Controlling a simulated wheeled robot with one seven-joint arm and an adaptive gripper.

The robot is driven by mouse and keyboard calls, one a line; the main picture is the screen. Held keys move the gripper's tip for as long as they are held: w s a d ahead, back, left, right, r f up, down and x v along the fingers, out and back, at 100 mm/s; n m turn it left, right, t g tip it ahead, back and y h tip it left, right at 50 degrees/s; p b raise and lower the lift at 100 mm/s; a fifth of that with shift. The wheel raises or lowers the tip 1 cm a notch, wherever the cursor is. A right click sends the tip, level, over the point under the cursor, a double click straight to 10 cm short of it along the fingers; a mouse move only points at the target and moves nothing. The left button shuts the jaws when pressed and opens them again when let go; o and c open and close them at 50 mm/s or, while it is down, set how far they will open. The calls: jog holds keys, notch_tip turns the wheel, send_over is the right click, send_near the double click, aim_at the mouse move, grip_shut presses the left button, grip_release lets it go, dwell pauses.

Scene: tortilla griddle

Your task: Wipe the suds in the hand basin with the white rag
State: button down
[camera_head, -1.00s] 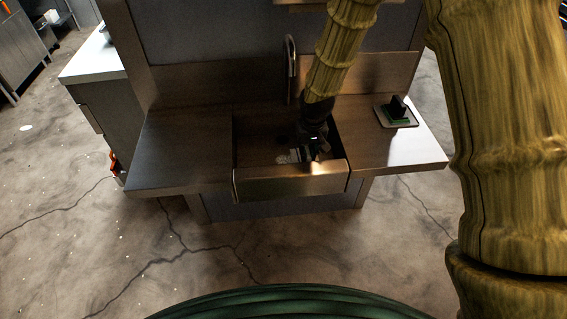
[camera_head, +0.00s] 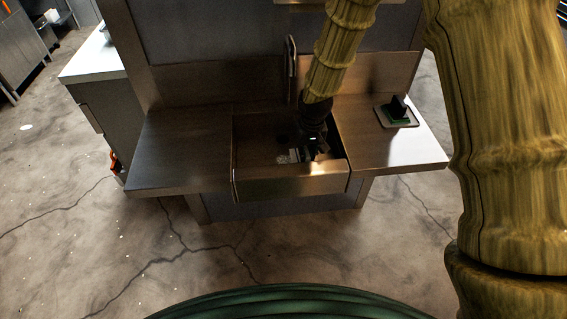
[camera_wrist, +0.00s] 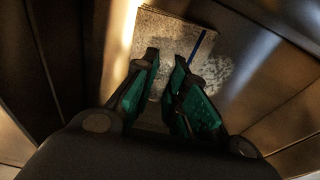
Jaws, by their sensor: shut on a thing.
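The hand basin (camera_head: 290,184) is a metal sink set in a counter. My gripper (camera_head: 312,152) reaches down into its right part. In the wrist view my gripper (camera_wrist: 166,62) has teal-padded fingers, close together and shut on the white rag (camera_wrist: 160,30). The rag is a pale, speckled cloth with a blue stripe along one edge, lying against the basin floor just past the fingertips. The suds (camera_wrist: 220,68) are a pale, patchy area right of the rag. In the head view a whitish patch of suds (camera_head: 288,157) lies left of my gripper; the rag is mostly hidden there.
A faucet (camera_head: 291,60) rises behind the basin. A green scrubber with a dark handle (camera_head: 398,111) sits on a small tray on the right counter. The left counter (camera_head: 180,150) is clear. The basin walls stand close around my gripper.

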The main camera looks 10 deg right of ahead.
jog(key=shift+r+p, duration=1.9)
jog(key=shift+r, duration=0.65)
jog(key=shift+a+r+p, duration=0.25)
jog(key=shift+a+p, duration=0.05)
jog(key=shift+p, duration=0.45)
jog(key=a+p, duration=0.6)
jog(key=p, duration=0.2)
jog(key=shift+a+r+p, duration=0.2)
jog(key=shift+a+p, duration=0.2)
jog(key=shift+f+b, duration=1.3)
jog(key=shift+f, duration=1.1)
